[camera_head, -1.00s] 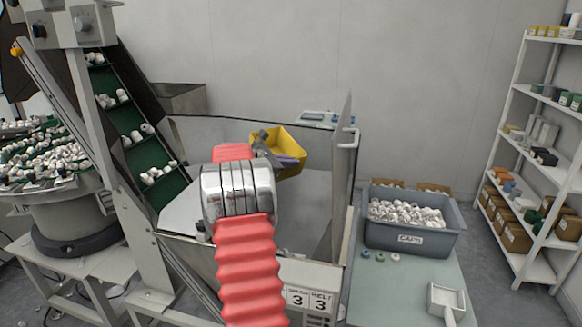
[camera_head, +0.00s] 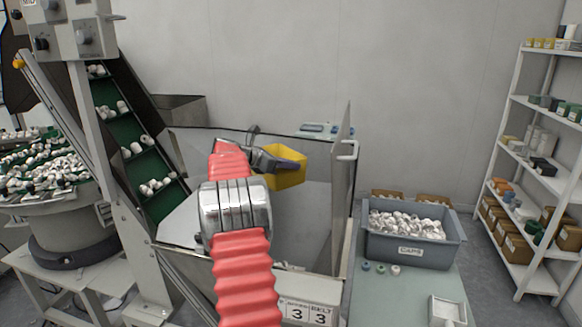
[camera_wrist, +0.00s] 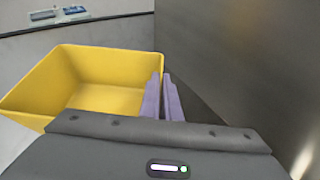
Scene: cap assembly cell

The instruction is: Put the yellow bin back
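The yellow bin (camera_head: 287,180) hangs in the air above the open metal hopper (camera_head: 310,225) in the head view. In the wrist view the bin (camera_wrist: 95,95) fills the left side, and its visible inside looks empty. My gripper (camera_wrist: 162,80) has its two purple fingers close together at the bin's right wall, one inside and one outside, so it is shut on that wall. In the head view my gripper (camera_head: 290,160) lies across the bin's top edge and hides part of the rim.
A grey bin of white caps (camera_head: 408,230) stands on a green-topped table right of the hopper's upright panel (camera_head: 341,190). An inclined conveyor (camera_head: 135,140) rises at the left. A shelf rack (camera_head: 510,150) stands at the far right.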

